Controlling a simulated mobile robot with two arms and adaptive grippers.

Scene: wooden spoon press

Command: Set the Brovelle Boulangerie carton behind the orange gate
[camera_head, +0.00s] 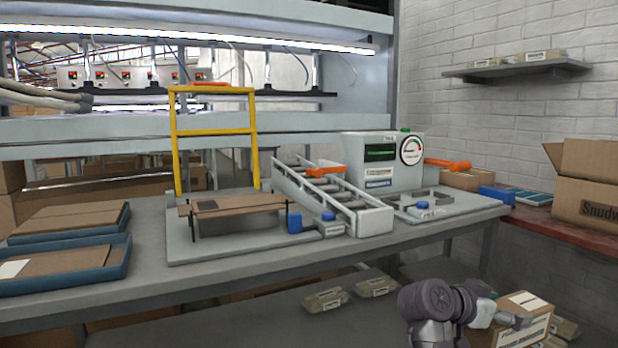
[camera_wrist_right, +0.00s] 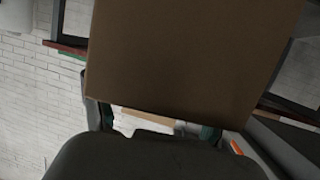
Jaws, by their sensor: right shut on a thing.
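My right gripper (camera_head: 493,312) is at the lower right of the head view, in front of the bench and below its top. It is shut on a brown carton (camera_head: 527,305) with a pale label; the print is too small to read. In the right wrist view the carton (camera_wrist_right: 190,55) fills the upper middle, between the fingers (camera_wrist_right: 155,125). An orange gate piece (camera_head: 325,171) lies across the rails of a sloped roller conveyor (camera_head: 340,200) on the bench. The carton is apart from the conveyor. My left gripper is not in view.
A grey machine with a dial (camera_head: 382,160) stands behind the conveyor. A yellow frame (camera_head: 214,130) stands left of it over a base plate. Blue trays (camera_head: 118,262) hold flat cardboard at left. Wrapped packs (camera_head: 325,299) lie below the bench. A large open box (camera_head: 590,195) stands right.

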